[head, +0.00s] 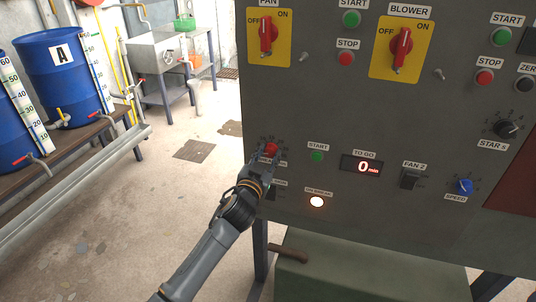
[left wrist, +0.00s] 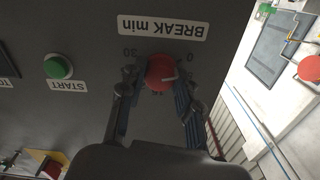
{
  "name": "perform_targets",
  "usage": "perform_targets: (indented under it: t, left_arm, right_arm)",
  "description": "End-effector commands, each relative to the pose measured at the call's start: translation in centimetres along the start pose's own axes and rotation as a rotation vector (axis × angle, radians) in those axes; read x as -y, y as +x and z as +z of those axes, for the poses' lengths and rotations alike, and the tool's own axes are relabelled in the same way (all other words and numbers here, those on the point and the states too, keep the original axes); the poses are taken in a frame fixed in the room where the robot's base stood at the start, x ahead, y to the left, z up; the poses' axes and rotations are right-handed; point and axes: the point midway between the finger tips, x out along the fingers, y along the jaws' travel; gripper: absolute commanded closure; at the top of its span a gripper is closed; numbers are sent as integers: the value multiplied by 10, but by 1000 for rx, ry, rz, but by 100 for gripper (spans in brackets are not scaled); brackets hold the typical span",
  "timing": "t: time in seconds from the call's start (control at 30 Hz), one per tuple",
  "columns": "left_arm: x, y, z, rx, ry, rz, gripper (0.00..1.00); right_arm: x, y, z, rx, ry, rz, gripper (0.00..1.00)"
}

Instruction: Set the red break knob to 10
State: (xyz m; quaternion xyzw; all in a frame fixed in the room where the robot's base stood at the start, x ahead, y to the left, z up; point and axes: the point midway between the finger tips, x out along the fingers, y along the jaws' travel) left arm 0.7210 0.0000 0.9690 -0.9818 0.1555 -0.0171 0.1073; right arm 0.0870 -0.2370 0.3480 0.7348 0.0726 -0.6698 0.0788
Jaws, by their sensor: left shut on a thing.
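The red break knob (head: 271,148) is on the lower left of the grey control panel (head: 340,115). It also shows in the left wrist view (left wrist: 160,71), upside down, under the BREAK min label (left wrist: 163,27). A white pointer line on the knob points to the right in that view. Some dial numbers show around it, but the exact setting cannot be read. My left gripper (left wrist: 158,86) is shut on the knob, with a finger on each side. In the head view the gripper (head: 268,157) hides part of the dial. My right gripper is out of view.
A green START button (head: 317,156), a TO GO display (head: 362,166) reading 0 min, and a lit white lamp (head: 317,202) sit right of the knob. The FAN 2 switch (head: 409,180) and blue speed knob (head: 464,187) are farther right. Open floor lies left of the panel.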

Motion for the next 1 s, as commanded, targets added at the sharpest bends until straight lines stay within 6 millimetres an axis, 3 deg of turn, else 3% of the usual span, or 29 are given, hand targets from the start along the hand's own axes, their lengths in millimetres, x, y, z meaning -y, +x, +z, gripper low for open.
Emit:
perform_targets:
  t: [1.0]
  left_arm:
    - [0, 0, 0, 1, 921, 1, 99]
  right_arm:
    - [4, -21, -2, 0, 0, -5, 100]
